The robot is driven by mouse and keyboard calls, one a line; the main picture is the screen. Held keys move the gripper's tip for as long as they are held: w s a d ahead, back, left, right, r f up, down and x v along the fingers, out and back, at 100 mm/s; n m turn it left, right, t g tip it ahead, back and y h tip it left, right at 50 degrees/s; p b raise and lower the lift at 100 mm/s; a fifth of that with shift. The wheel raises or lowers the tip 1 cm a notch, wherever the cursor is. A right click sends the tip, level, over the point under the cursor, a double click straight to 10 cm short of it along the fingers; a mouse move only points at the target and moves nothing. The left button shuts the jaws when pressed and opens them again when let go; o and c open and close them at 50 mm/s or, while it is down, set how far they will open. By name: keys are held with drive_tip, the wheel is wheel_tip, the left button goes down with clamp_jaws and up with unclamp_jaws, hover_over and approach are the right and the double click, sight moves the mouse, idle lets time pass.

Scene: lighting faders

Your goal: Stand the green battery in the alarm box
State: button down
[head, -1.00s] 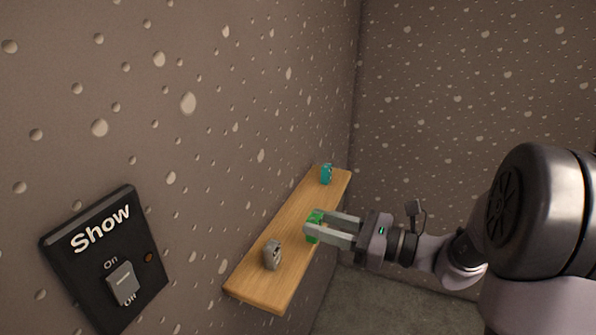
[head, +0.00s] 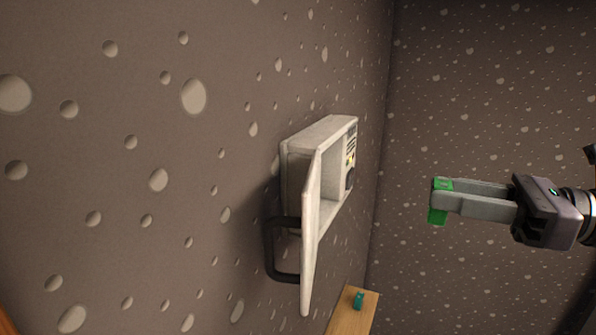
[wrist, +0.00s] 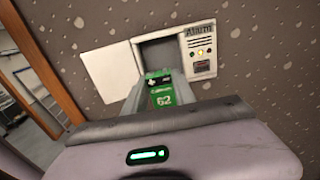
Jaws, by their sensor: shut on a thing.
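The green battery (head: 437,216) is held upright between the fingertips of my gripper (head: 447,194), which is shut on it, in free air to the right of the alarm box.
A wooden shelf (head: 350,318) with a teal object (head: 359,299) on it lies below the alarm box. The open door with its dark handle (head: 268,250) sticks out from the wall. A doorway (wrist: 38,60) shows at left in the wrist view. Space around my gripper is clear.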

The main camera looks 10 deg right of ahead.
drive_tip(key=p+x, duration=0.1)
drive_tip(key=x, duration=0.4)
drive_tip(key=p+x, duration=0.2)
drive_tip(key=x, duration=0.4)
drive_tip(key=p+x, duration=0.2)
drive_tip(key=x, duration=0.3)
drive_tip(key=shift+w+a+r, duration=0.25)
drive_tip(key=shift+a, duration=0.05)
drive_tip(key=shift+w+a+f, duration=0.1)
drive_tip(key=shift+w+a, duration=0.15)
drive_tip(key=shift+w+f, duration=0.1)
drive_tip(key=shift+f, duration=1.7)
drive_tip(key=shift+f, duration=0.2)
drive_tip(key=c, duration=1)
unclamp_jaws()
